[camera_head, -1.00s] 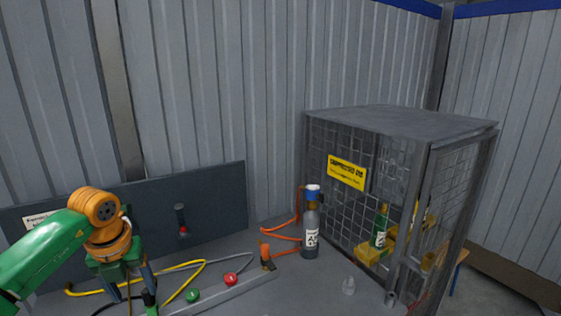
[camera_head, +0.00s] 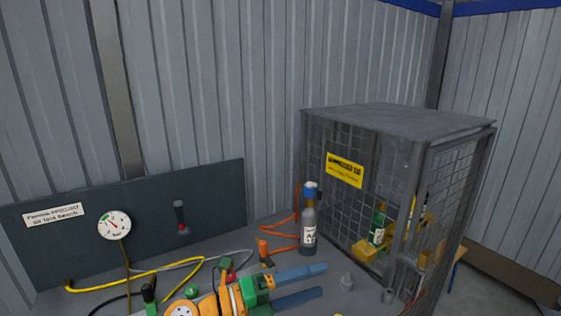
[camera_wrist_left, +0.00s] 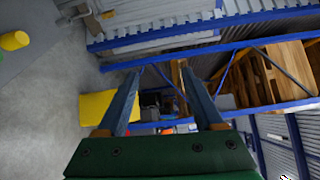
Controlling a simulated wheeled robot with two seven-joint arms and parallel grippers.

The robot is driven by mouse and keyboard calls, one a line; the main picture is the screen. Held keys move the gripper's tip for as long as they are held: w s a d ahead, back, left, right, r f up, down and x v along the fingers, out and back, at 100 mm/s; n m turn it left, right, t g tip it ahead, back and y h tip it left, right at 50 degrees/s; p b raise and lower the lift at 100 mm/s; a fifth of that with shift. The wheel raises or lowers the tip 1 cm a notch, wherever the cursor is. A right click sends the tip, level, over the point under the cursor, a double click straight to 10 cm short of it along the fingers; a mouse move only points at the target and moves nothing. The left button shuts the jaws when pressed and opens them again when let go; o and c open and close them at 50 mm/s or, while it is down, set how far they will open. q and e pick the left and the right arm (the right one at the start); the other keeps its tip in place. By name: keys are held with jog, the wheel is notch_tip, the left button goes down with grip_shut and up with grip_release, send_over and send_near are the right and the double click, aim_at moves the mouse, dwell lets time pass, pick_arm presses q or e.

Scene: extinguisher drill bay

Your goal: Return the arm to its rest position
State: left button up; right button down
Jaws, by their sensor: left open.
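My left gripper (camera_head: 324,280) is low in the head view, over the front of the bench. Its two blue-grey fingers point right and are spread apart with nothing between them. In the left wrist view the same gripper (camera_wrist_left: 160,70) also shows open and empty, facing shelving and floor away from the bench. Its orange and green wrist covers part of the bench top and most of the red knob (camera_head: 225,264). My right gripper is in neither view.
A grey bottle with a blue cap (camera_head: 309,225) stands beyond the fingertips, beside the mesh cage (camera_head: 340,215). An orange-headed tool (camera_head: 264,252), a green knob (camera_head: 191,291), a yellow hose (camera_head: 150,278) and a small grey piece (camera_head: 346,282) are close by. A gauge (camera_head: 114,225) stands at left.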

pick_arm(q)
jog(key=w+a+f+n+t+y, duration=0.1)
jog(key=w+a+n+t+y, duration=0.1)
jog(key=a+n+t+y, duration=0.6)
jog(key=w+a+n+t+y, duration=0.15)
jog(key=n+t, duration=0.25)
jog(key=n, duration=0.8)
jog(key=s+a+f+n+g+y, duration=0.45)
jog(key=a+f+n+y, duration=0.35)
jog(key=f, duration=0.4)
jog(key=s+a+f+n+g, duration=0.2)
jog(key=s+f+g, duration=0.4)
jog(key=s, duration=0.5)
jog(key=s+a+f+n+g, duration=0.15)
jog(key=s+f+g, duration=0.25)
jog(key=s+f, duration=0.5)
notch_tip(320, 180, down, 18)
jog(key=s+g+b, duration=0.1)
jog(key=s+b, duration=0.2)
jog(key=b, duration=0.2)
jog(key=s+a+f+g+b, duration=0.1)
jog(key=s+a+f+b, duration=0.2)
jog(key=s+f, duration=0.9)
notch_tip(320, 180, down, 5)
jog(key=shift+s+r+m+g+b, duration=0.2)
jog(key=shift+s+m+g+b, duration=0.2)
jog(key=shift+b, duration=0.55)
